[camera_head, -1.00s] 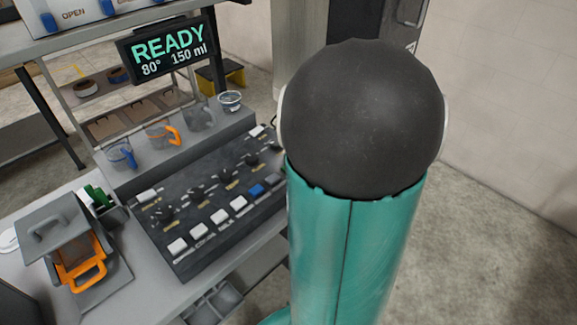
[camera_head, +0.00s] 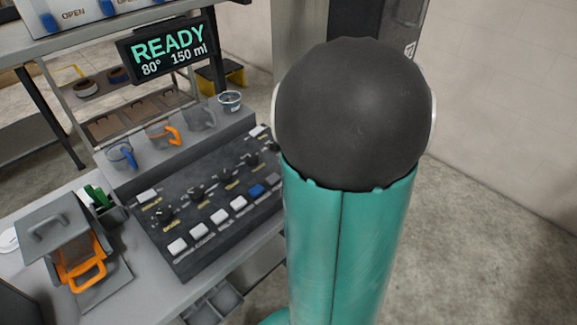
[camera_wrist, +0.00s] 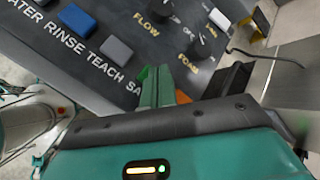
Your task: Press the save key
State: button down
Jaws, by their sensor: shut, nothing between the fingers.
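The control panel (camera_head: 190,240) carries a front row of keys. In the wrist view the blue key (camera_wrist: 76,20) and grey key (camera_wrist: 117,49) stand above the labels RINSE and TEACH. The label after TEACH shows only its first letters, SA (camera_wrist: 134,87); my gripper covers the rest. The save key is mostly or wholly hidden; a bright green sliver (camera_wrist: 142,73) shows beside the fingers, and I cannot tell if it is the key. My gripper (camera_wrist: 160,74) is shut and empty, over the SA end of the row. Contact is not visible. My arm hides it in the head view.
Black knobs labelled FLOW (camera_wrist: 166,9) and FOAM (camera_wrist: 198,47) stand beside the key row. A display (camera_head: 168,50) reads READY, 80°, 150 ml. Several jugs, including one with an orange handle (camera_head: 163,134), stand behind the panel. A grey-lidded unit (camera_head: 53,228) is at left.

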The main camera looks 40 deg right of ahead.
jog(key=shift+f, duration=0.45)
dwell(0.4)
jog(key=shift+r, duration=0.9)
jog(key=shift+r, duration=2.5)
